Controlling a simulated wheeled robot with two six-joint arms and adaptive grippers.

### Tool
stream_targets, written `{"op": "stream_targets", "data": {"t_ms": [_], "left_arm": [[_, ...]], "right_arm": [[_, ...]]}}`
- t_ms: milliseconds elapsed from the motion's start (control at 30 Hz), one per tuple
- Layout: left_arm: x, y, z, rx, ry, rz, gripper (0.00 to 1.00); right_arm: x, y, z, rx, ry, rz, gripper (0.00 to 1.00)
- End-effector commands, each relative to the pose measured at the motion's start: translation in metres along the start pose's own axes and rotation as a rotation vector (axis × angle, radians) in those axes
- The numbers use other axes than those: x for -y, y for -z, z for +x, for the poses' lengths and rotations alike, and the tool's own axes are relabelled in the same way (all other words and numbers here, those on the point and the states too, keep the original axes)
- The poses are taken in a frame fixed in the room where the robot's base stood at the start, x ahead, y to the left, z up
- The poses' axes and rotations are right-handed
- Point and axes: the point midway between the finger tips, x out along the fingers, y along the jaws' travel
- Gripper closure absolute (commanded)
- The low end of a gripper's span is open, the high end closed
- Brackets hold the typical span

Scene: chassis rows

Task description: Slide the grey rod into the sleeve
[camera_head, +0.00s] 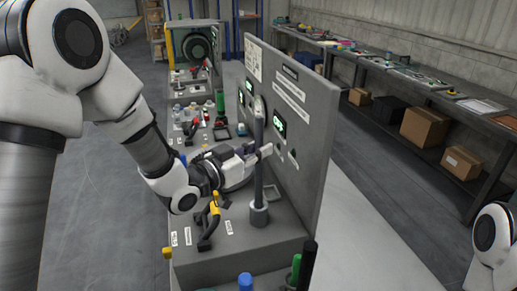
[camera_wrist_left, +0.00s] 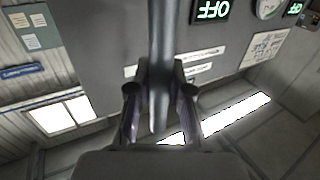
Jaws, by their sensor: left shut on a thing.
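The grey rod (camera_head: 259,180) stands about upright in front of the tall grey panel. My left gripper (camera_head: 265,151) is shut on it around its middle. In the left wrist view the two fingers (camera_wrist_left: 160,95) close on both sides of the rod (camera_wrist_left: 160,35), and one end shows just past them. The sleeve (camera_head: 259,214) is a short grey cylinder on the grey bench top, directly below the rod. The rod's lower end meets the sleeve's mouth in the picture; I cannot tell whether it is inside or just above. My right gripper is out of view.
The grey panel (camera_head: 305,150) with lit green displays rises close behind the rod. A yellow-and-black handle (camera_head: 211,220) stands on the bench left of the sleeve. Blue, green and black upright pieces are at the front edge. A shelf (camera_head: 440,90) with boxes lines the right wall.

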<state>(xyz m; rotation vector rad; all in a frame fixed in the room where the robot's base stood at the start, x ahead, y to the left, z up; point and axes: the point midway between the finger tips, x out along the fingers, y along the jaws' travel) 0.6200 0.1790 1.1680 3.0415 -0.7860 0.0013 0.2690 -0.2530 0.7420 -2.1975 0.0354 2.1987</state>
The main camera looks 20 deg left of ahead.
Motion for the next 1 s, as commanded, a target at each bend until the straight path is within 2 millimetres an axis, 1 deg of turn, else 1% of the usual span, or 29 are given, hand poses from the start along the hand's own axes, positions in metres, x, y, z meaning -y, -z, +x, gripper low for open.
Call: {"op": "stream_targets", "data": {"t_ms": [600, 933, 967, 1000], "left_arm": [[0.000, -0.019, 0.001, -0.002, 0.000, 0.001, 1.00], [0.000, -0.021, 0.001, -0.001, 0.000, 0.000, 1.00], [0.000, -0.021, 0.001, -0.001, 0.000, 0.000, 0.78], [0.000, -0.021, 0.001, 0.000, 0.000, 0.000, 0.63]], "right_arm": [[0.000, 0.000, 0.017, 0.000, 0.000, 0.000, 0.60], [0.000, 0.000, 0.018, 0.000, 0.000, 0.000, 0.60], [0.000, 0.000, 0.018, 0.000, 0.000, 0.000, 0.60], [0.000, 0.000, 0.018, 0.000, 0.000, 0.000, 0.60]]}}
